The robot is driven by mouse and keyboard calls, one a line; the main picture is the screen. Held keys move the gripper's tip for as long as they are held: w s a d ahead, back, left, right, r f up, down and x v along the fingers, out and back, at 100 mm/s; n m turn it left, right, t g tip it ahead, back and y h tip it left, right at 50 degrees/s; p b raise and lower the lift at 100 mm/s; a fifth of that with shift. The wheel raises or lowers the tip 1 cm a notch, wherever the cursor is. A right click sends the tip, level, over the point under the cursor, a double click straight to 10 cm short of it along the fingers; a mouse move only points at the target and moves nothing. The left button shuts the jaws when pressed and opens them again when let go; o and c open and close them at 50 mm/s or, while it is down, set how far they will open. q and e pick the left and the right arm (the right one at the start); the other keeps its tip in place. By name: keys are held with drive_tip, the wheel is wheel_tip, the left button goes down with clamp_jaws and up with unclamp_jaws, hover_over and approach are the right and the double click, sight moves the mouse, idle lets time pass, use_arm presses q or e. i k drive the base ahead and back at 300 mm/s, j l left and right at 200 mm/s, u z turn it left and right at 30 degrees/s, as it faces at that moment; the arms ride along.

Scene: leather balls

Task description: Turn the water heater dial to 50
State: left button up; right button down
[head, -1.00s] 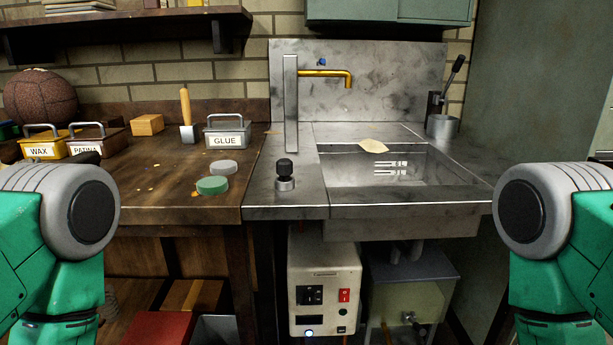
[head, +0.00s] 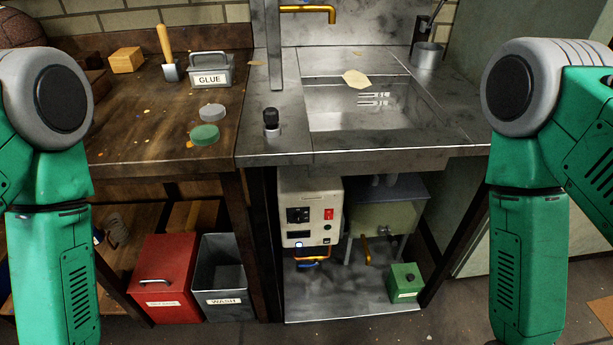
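The water heater (head: 311,234) is a cream box under the sink counter, in the middle of the head view. A black dial (head: 298,215) is on the left of its front, too small to read its setting. A red switch (head: 328,213) is to the right of the dial, and a blue-lit spot shows at the lower left of the front. My two green arms come down at the left and right edges. Neither gripper is in the frame, so their state and distance from the heater are hidden.
The metal sink (head: 365,105) and counter overhang the heater. A red bin (head: 165,275) and a grey bin (head: 221,275) stand left of it, beyond a dark table leg. A small green box (head: 404,283) sits at lower right. The floor plate before the heater is clear.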

sight(298, 217)
drive_tip(key=i+l, duration=0.1)
drive_tip(key=l, duration=0.35)
drive_tip(key=i+l+u, duration=0.1)
drive_tip(key=l, duration=0.35)
drive_tip(key=i+l, duration=0.15)
drive_tip(key=l, duration=0.3)
drive_tip(key=i+l, duration=0.1)
drive_tip(key=l, duration=0.35)
drive_tip(key=i+l+u, duration=0.1)
drive_tip(key=l, duration=0.4)
